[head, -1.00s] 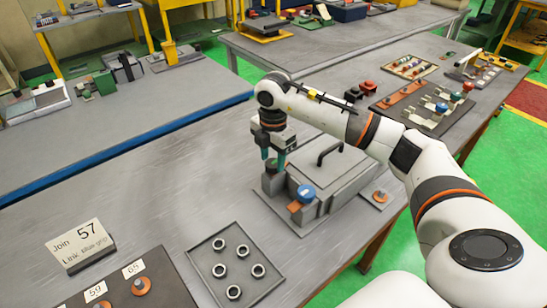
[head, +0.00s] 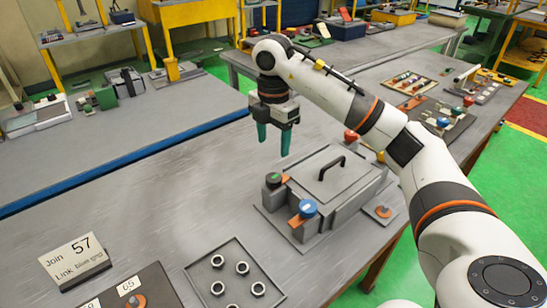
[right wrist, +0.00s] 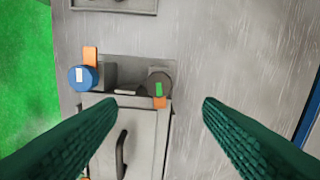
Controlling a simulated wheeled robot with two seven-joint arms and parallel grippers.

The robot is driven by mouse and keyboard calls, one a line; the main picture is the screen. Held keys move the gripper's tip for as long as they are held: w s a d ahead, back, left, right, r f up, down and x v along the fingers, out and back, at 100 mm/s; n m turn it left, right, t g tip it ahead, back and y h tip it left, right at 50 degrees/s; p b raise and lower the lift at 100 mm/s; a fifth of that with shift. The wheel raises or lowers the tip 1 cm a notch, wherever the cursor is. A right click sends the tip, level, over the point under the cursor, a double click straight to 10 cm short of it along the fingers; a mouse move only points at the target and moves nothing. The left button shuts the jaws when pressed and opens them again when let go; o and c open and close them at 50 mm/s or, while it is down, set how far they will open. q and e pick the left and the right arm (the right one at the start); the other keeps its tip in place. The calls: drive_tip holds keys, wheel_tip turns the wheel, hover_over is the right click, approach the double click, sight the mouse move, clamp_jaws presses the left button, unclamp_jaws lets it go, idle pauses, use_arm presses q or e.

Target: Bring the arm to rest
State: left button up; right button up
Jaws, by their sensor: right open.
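My right gripper (head: 273,146) has its teal fingers apart and empty, pointing down. It hangs above the stator box, over the end with the two knobs. The right wrist view shows both fingers (right wrist: 160,103) wide apart with nothing between them touching. My left gripper is not in view.
The grey box (head: 335,180) has a black handle on its lid. A tray of several nuts (head: 218,259) and a sign reading 57 (head: 75,260) lie in front. A board with coloured knobs (head: 430,118) is at the back right.

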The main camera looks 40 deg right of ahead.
drive_tip(key=shift+r, duration=0.9)
